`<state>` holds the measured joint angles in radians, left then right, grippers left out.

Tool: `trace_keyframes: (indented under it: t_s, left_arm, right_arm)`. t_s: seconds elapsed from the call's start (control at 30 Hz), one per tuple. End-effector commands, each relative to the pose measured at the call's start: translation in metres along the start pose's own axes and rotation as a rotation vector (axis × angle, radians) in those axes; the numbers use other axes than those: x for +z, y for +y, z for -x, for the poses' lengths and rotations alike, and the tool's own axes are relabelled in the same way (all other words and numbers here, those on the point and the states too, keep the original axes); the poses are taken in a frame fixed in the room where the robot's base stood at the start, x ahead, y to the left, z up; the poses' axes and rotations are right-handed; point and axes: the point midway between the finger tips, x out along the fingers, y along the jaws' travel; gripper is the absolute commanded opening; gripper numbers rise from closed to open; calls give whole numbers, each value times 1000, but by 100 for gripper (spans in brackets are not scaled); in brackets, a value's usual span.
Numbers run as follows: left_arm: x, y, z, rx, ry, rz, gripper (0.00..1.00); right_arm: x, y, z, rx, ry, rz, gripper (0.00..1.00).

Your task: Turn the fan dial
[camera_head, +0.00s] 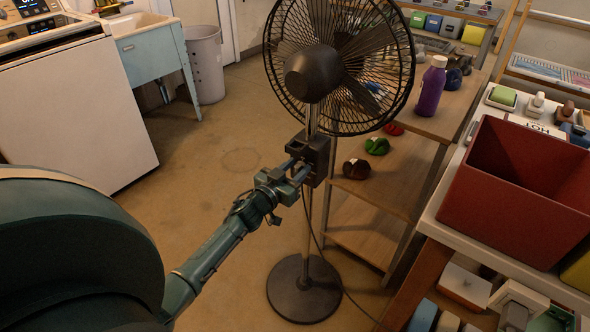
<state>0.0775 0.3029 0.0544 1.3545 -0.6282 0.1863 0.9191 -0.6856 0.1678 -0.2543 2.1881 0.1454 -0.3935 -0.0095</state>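A black standing fan (338,65) with a wire cage stands on a round base in the middle of the head view, its back partly turned to me. A dark control box (318,157) sits on its pole below the cage. My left gripper (300,168) reaches up from the lower left to the near left side of this box. Its two fingers are apart, with their tips at or very close to the box. The dial itself cannot be made out; the fingers hide that spot. I cannot tell whether they grip it. My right gripper is not in view.
A wooden shelf unit (385,180) with a purple bottle (431,88) stands right behind the fan. A red bin (520,190) is on the right. A blue sink cabinet (150,55), a grey trash can (206,65) and a white appliance (75,115) stand left. Floor left of the fan is clear.

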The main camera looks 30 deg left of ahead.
Motion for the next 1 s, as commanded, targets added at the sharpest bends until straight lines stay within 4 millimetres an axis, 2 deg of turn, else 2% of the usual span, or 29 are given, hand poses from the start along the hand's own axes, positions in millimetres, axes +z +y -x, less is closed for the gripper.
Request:
trace_keyframes:
  t_s: [0.13, 0.47, 0.77, 1.0]
  left_arm:
    - [0, 0, 0, 0, 0, 0, 35]
    - [0, 0, 0, 0, 0, 0, 8]
    - [0, 1, 0, 1, 0, -39, 8]
    - [0, 3, 1, 1, 1, -177, 8]
  right_arm:
    - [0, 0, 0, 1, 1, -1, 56]
    - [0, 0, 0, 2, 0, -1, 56]
    - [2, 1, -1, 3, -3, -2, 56]
    - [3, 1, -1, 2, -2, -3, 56]
